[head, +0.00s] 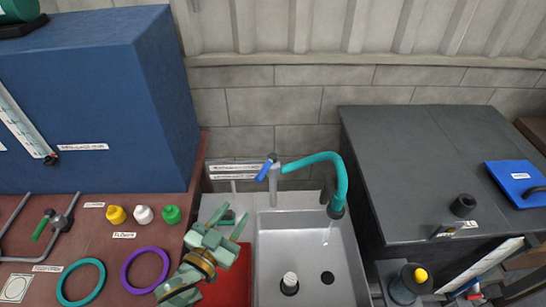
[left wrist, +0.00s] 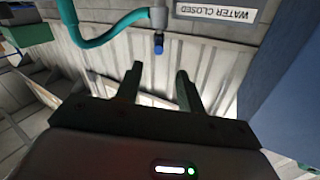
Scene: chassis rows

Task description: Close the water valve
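The water valve's blue lever (head: 264,171) sits on the grey tap post behind the sink (head: 267,258). In the left wrist view the blue lever (left wrist: 158,44) is ahead of the fingertips, with a gap. The teal spout (head: 322,157) arches right, and a thin stream of water (head: 328,236) shows below its nozzle. A "WATER CLOSED" label (left wrist: 217,12) is beside the tap in the wrist view. My left gripper (head: 231,220) is open and empty, in front of and left of the lever. It also shows open in the wrist view (left wrist: 159,69). My right gripper is out of view.
A blue cabinet (head: 95,95) stands at left. The red bench (head: 115,260) holds yellow, white and green caps, teal and purple rings, and a green-handled pipe valve (head: 40,228). A dark counter (head: 415,150) stands right of the sink, with a blue board (head: 517,181).

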